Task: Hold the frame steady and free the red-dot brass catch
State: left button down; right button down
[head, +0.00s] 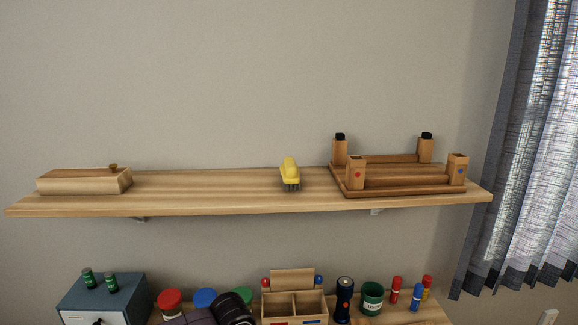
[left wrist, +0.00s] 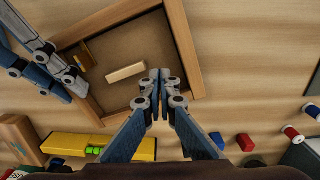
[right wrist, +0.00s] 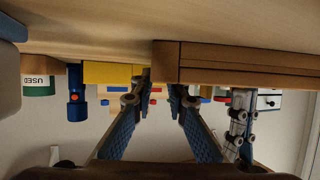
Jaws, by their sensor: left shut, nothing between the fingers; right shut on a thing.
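A shallow wooden frame (left wrist: 182,45) with a brown inside lies on the desk in the left wrist view. A pale wooden bar (left wrist: 126,73) lies inside it, and a small brass-coloured piece (left wrist: 87,63) shows at its left side; I cannot make out a red dot. My left gripper (left wrist: 160,76) is shut and empty over the frame's inside. My right gripper (left wrist: 78,84) is at the frame's left side. In the right wrist view my right gripper (right wrist: 160,86) is shut on the frame's wooden edge (right wrist: 235,60). Neither gripper shows in the head view.
A blue flashlight (right wrist: 76,95) stands nearby. A wall shelf (head: 220,190) holds a wooden box (head: 85,182), a yellow object (head: 290,172) and a posted rack (head: 400,192).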

pick_arm(q)
jog(key=shift+w, duration=0.15)
jog(key=shift+s, duration=0.4)
notch_tip(320, 180, up, 6)
dwell(0.5)
pick_arm(e)
jog(key=c, duration=1.8)
grip_release()
